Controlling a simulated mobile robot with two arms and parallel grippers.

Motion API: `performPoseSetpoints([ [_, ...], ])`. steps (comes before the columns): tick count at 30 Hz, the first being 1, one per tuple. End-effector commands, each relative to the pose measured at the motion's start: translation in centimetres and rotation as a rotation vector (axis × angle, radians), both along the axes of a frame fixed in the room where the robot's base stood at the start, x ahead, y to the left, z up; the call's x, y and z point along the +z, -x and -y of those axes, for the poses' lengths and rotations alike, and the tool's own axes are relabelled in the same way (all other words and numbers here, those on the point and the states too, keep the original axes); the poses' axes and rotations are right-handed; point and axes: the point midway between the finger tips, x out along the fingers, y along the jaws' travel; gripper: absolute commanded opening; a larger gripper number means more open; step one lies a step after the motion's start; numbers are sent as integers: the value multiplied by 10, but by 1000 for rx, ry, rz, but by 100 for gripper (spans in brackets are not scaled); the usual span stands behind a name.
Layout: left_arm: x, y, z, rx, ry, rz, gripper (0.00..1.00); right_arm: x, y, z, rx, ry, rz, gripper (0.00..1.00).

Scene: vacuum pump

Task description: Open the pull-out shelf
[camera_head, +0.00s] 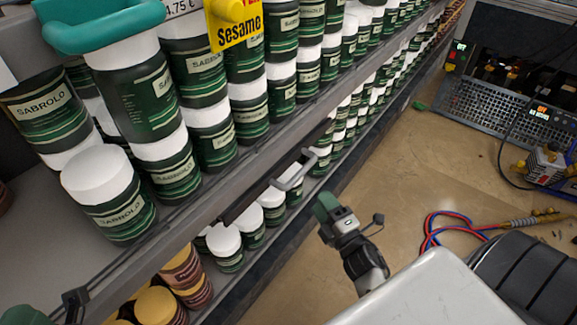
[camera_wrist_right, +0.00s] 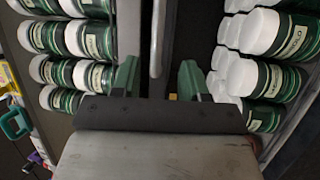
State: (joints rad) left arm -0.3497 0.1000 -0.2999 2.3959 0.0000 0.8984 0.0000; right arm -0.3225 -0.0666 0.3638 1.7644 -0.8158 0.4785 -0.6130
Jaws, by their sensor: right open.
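The pull-out shelf (camera_head: 232,212) is a dark grey shelf edge with rows of green, white-lidded jars above and below it. A light grey bar handle (camera_head: 298,178) sticks out from its front. My right gripper (camera_head: 327,207) is in front of the handle, a little to its right and lower in the head view, with green fingertips. In the right wrist view the fingers (camera_wrist_right: 158,78) are apart, and the handle (camera_wrist_right: 157,40) runs upright between their lines, ahead of the tips. I cannot tell whether it touches them.
Green jars (camera_head: 108,195) crowd the shelves, and a teal container (camera_head: 105,25) stands at upper left. The brown floor (camera_head: 400,180) right of the shelf is mostly clear. Red and blue cables (camera_head: 440,225) and black equipment (camera_head: 490,110) lie farther right.

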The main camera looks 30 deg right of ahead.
Motion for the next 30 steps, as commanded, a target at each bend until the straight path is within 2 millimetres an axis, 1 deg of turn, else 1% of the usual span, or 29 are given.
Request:
performPoseSetpoints([
  [2,0,2,-1,-1,3,8,43,0,-2,0,0,6,4,44],
  [5,-2,2,-1,-1,3,8,43,3,-12,0,1,6,5,44],
  [8,-5,2,0,0,2,7,43,6,-29,1,0,7,7,44],
  [15,-13,1,0,0,1,7,43,13,-75,1,1,4,5,44],
  [19,-13,0,0,0,0,14,43,16,-92,1,1,4,3,44],
  [24,-12,-1,0,0,-2,20,43,19,-104,1,-1,3,2,44],
  [30,-11,-2,0,-1,-3,17,43,19,-106,1,-1,3,1,44],
])
